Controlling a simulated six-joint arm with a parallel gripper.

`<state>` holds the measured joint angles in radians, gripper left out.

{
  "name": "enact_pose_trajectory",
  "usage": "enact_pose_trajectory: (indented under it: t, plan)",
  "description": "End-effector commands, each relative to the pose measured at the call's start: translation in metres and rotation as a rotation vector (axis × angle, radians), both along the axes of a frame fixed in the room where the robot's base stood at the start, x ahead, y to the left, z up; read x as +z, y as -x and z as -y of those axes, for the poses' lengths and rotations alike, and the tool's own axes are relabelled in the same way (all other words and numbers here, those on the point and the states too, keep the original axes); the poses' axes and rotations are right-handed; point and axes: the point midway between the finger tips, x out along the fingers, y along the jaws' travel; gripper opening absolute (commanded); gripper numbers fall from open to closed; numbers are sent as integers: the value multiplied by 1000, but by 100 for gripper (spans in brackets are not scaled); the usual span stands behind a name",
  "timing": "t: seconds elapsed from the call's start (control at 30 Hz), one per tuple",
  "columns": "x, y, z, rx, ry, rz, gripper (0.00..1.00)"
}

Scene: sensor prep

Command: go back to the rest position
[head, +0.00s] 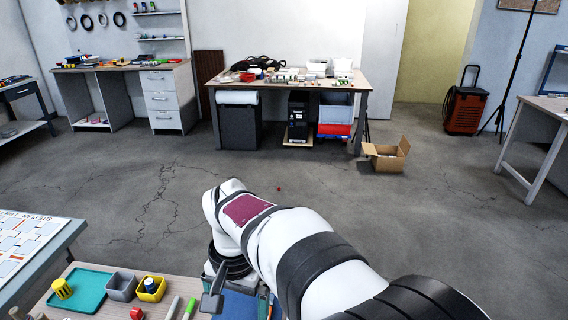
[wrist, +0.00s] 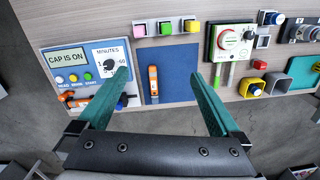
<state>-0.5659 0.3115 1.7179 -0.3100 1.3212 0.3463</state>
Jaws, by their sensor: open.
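My gripper (wrist: 157,76) is open in the wrist view, its two teal fingers spread apart with nothing between them. It is above the bench, over a blue mat (wrist: 180,65).
A panel (wrist: 68,62) reading "CAP IS ON" with a minutes dial stands left of the mat. A device with a red button (wrist: 229,40), a red block (wrist: 259,64), a yellow bin (wrist: 245,88), a grey bin (wrist: 273,88) and a teal tray (wrist: 298,72) are to the right.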

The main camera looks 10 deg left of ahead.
Motion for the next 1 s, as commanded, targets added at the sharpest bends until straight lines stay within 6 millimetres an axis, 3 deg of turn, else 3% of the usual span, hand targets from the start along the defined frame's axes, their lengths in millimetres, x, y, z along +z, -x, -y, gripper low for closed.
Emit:
enact_pose_trajectory:
  t: [0.03, 0.1, 0.2, 0.23, 0.3, 0.43, 0.63, 0.73, 0.77, 1.0]
  plan:
    - [19, 19, 48, -63, -18, -3, 100]
    - [31, 59, 106, -135, -42, -10, 100]
    - [27, 121, 156, -223, -73, -15, 100]
    - [24, 136, 164, -244, -82, -15, 100]
    - [15, 164, 175, -278, -95, -15, 100]
    - [5, 187, 182, -307, -107, -15, 100]
    - [3, 189, 182, -307, -108, -17, 100]
    - [4, 189, 182, -307, -108, -17, 82]
    - [4, 189, 181, -307, -108, -17, 80]
    - [4, 188, 181, -306, -107, -17, 80]
